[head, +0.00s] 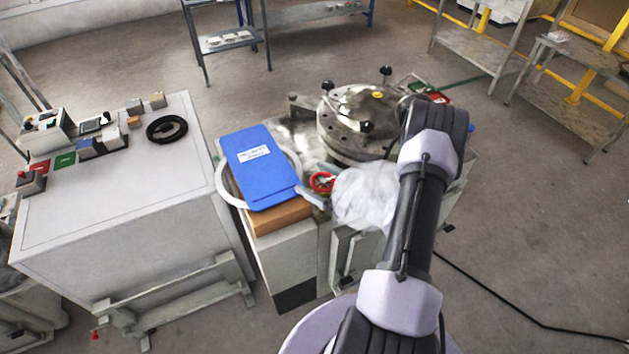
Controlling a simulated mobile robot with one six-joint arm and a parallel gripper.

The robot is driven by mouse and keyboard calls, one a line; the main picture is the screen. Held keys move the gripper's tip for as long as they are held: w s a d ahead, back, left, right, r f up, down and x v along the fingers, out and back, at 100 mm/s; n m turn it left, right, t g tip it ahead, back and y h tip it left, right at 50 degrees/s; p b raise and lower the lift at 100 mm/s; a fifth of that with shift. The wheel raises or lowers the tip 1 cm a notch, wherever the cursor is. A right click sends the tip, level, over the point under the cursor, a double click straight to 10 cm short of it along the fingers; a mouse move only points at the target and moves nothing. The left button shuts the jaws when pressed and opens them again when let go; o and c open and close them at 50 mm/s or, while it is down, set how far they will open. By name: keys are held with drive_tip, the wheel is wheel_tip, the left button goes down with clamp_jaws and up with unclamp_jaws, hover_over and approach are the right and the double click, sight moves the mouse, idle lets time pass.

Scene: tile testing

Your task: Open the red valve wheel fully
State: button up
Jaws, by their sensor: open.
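The red valve wheel (321,182) is small. It sits at the front of the machine bench, between a blue clipboard-like folder (259,165) and a crumpled clear plastic bag (364,196). Part of its rim shows, with a pale centre; the folder and bag crowd it on both sides. How far it is turned cannot be told. My arm rises from the bottom right, and its upper joint is to the right of the wheel, over the bench's right side. My gripper itself is not seen; the arm hides that area.
A round metal chamber (360,120) with knobs stands behind the wheel. A cardboard box (281,217) lies under the folder. A grey-blue bar (311,197) lies just below the wheel. A white cabinet (110,200) stands left, across a gap. Shelves stand behind; floor at right is clear except a cable.

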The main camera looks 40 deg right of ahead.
drive_tip(key=shift+w, duration=0.2)
drive_tip(key=c, duration=1.4)
drive_tip(key=n+y+b, duration=0.1)
drive_tip(key=n+g+y+b, duration=0.1)
drive_tip(key=y, duration=0.1)
drive_tip(key=shift+a+f, duration=0.15)
drive_tip(key=shift+f, duration=0.05)
drive_tip(key=y, duration=0.1)
drive_tip(key=n+g+y+b, duration=0.1)
drive_tip(key=n+g+y, duration=0.1)
drive_tip(key=shift+s+a+b, duration=0.25)
drive_tip(key=shift+a+b, duration=0.1)
drive_tip(key=shift+o, duration=0.2)
drive_tip(key=shift+a+r+n+g+y, duration=0.1)
drive_tip(key=shift+r+n+g+y, duration=0.2)
drive_tip(key=shift+n, duration=0.2)
drive_tip(key=o, duration=1.4)
drive_tip(key=shift+c, duration=0.2)
